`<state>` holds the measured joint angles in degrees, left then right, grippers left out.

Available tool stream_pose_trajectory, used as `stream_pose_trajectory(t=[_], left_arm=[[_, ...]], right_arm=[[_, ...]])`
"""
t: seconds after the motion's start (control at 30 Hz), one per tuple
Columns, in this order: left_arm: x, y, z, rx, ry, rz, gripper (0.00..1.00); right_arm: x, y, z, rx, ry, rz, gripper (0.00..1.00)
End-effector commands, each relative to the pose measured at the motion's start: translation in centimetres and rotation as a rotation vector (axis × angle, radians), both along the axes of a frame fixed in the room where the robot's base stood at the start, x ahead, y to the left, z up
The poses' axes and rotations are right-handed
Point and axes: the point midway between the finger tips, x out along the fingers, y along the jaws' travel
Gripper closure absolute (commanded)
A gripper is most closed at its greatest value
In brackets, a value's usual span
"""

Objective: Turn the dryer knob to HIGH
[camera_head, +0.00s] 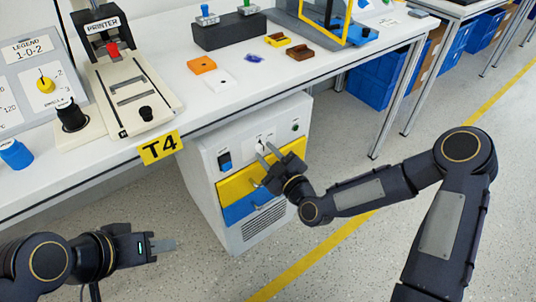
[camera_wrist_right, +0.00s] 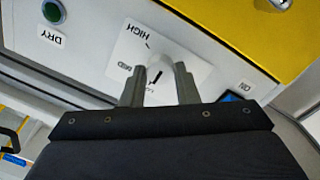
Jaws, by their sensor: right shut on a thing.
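The dryer (camera_head: 210,180) is a white cabinet under the bench, with a yellow and a blue drawer front. Its white knob (camera_wrist_right: 161,72) sits on a white dial plate (camera_wrist_right: 128,52) marked HIGH and MED; a third label is partly hidden. A short black mark shows near the knob, but which label it points to I cannot tell. My right gripper (camera_wrist_right: 160,92) is shut on the knob, one finger on each side; in the head view the gripper (camera_head: 265,152) covers most of the knob. My left gripper (camera_head: 166,245) is away from the dryer, low on the left.
A green button (camera_wrist_right: 53,11) with a DRY label and a blue switch (camera_head: 224,160) flank the dial. The white bench (camera_head: 225,108) with the printer (camera_head: 130,95) overhangs the dryer. Floor around the dryer's front is clear.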

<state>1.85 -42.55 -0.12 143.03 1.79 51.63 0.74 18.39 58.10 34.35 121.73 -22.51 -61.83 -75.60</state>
Motion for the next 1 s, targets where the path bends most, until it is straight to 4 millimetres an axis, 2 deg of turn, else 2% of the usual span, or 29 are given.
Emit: stream_pose_trajectory(t=[0.37, 1.0], left_arm=[[0.0, 0.0, -0.9, 0.000, 0.000, 0.000, 0.64], [0.0, 0.0, -4.1, 0.000, 0.000, 0.000, 0.64]], right_arm=[[0.0, 0.0, -0.1, 0.100, 0.071, 0.001, 0.95], [0.0, 0.0, -0.1, 0.571, 0.412, 0.001, 0.95]])
